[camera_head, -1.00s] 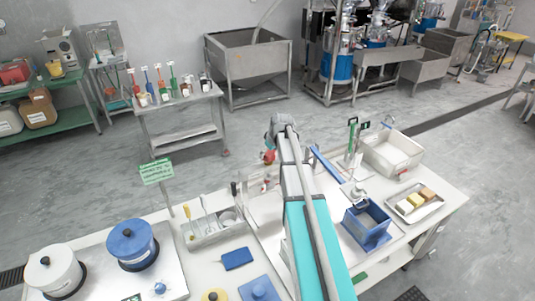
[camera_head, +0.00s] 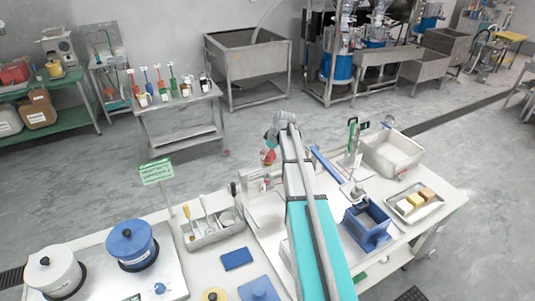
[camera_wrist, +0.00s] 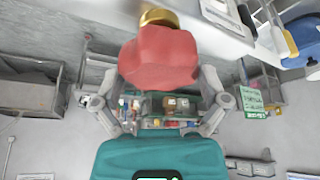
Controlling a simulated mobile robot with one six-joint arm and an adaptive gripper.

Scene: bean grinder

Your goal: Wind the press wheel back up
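The red lobed press wheel (camera_wrist: 158,62) sits on a brass-coloured shaft end (camera_wrist: 159,17) in the wrist view. My gripper (camera_wrist: 158,85) has its grey fingers to the left and right of the wheel, close to its edges. The wheel covers part of the fingertips, so I cannot tell whether they press on it. In the head view my gripper (camera_head: 270,148) is at the far end of my arm, beyond the table's back edge. A small red part of the wheel (camera_head: 268,157) shows there. The rest of the press is mostly hidden behind my arm.
A blue open box (camera_head: 367,226), a tray with blocks (camera_head: 415,206) and a white basin (camera_head: 392,152) stand right of my arm. A tool caddy (camera_head: 213,232) and a green sign (camera_head: 156,171) are to its left.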

